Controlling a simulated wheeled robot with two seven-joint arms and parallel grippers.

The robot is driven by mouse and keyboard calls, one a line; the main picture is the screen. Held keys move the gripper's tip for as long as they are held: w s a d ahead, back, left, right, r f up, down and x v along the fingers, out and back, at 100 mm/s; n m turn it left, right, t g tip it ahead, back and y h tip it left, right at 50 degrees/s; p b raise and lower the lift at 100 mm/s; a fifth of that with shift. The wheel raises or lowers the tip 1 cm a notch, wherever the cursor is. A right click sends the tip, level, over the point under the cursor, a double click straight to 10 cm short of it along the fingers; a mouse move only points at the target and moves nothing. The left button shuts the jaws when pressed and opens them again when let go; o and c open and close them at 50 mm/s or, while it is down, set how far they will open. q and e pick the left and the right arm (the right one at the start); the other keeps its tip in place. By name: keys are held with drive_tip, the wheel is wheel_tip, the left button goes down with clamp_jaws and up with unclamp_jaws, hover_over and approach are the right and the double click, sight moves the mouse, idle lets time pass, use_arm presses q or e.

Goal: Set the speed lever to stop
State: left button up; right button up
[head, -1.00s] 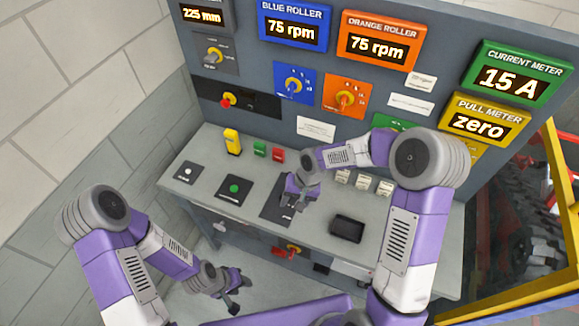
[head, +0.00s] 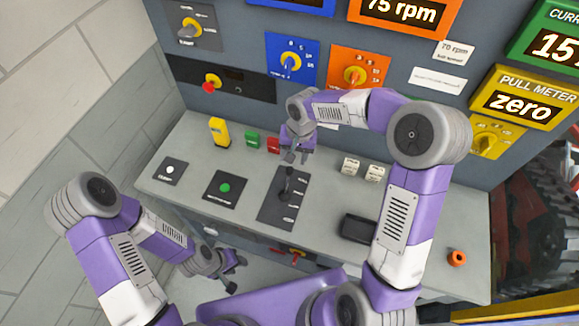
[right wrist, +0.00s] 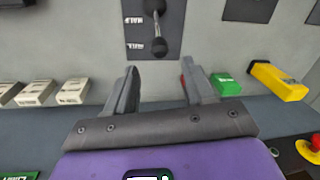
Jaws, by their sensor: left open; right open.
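The speed lever (head: 287,178) is a black lever with a rounded knob on a dark labelled plate (head: 270,212) on the grey desk. In the right wrist view the lever (right wrist: 158,28) shows upside down, its knob beside the label at the far end of the plate. My right gripper (head: 297,156) is open and empty, just beyond the lever's knob in the head view. Its fingers show in the right wrist view (right wrist: 160,88), with the knob ahead of them and apart. My left gripper (head: 236,275) is open and empty in front of the desk, low down.
Green (head: 252,139) and red (head: 273,145) blocks and a yellow box (head: 218,131) stand left of my right gripper. Cream blocks (head: 350,166) and a black tray (head: 357,228) lie to its right. The panel with dials rises behind. An orange ring (head: 456,258) sits at right.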

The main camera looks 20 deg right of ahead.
sight(290, 168)
drive_tip(key=shift+a+f, duration=0.2)
drive_tip(key=shift+f, duration=1.35)
drive_tip(key=shift+a+f, duration=0.2)
drive_tip(key=shift+f, duration=1.35)
clamp_jaws()
